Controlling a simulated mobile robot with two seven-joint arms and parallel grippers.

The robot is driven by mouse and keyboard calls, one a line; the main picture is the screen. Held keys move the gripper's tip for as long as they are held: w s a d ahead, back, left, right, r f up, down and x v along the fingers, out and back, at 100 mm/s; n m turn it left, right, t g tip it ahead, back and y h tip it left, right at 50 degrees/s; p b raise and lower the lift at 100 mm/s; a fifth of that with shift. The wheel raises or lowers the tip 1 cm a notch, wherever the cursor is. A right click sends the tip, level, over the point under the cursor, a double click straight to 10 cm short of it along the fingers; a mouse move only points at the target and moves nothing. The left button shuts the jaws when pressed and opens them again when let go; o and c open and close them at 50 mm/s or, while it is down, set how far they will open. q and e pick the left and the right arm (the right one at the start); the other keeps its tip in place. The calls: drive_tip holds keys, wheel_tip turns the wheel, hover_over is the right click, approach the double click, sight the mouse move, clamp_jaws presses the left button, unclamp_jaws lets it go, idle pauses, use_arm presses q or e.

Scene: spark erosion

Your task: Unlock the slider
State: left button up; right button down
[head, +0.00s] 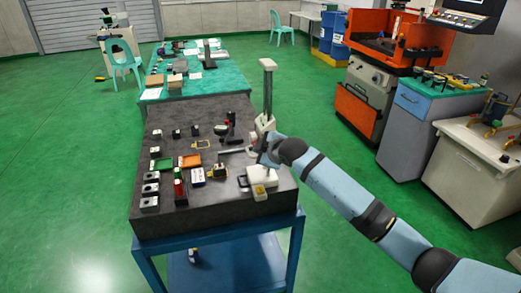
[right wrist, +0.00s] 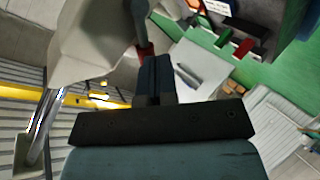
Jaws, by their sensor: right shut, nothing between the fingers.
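A tall measuring stand (head: 268,95) with a grey column and a pale top block stands at the right edge of the dark surface plate. A pale block (head: 264,124) low on its column looks like the slider. My right gripper (head: 263,148) is just below and in front of this block. In the right wrist view my right gripper's fingers (right wrist: 153,78) are shut and empty. Their tips are close to a small red part (right wrist: 147,51) beside a large pale body (right wrist: 95,45). I cannot tell whether they touch it. My left gripper is not in view.
The surface plate (head: 225,218) holds several small blocks, green and orange trays (head: 190,160), and a white device (head: 262,178) at its right front. A green-topped bench (head: 217,77) stands behind. An orange machine (head: 358,112) stands right; green floor between is clear.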

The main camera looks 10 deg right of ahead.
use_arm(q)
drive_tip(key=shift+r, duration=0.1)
use_arm(e)
drive_tip(key=shift+d, duration=0.15)
use_arm(q)
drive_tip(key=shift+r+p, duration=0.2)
drive_tip(key=shift+p, duration=0.1)
use_arm(e)
drive_tip(key=shift+d+f, duration=0.1)
drive_tip(key=shift+d, duration=0.55)
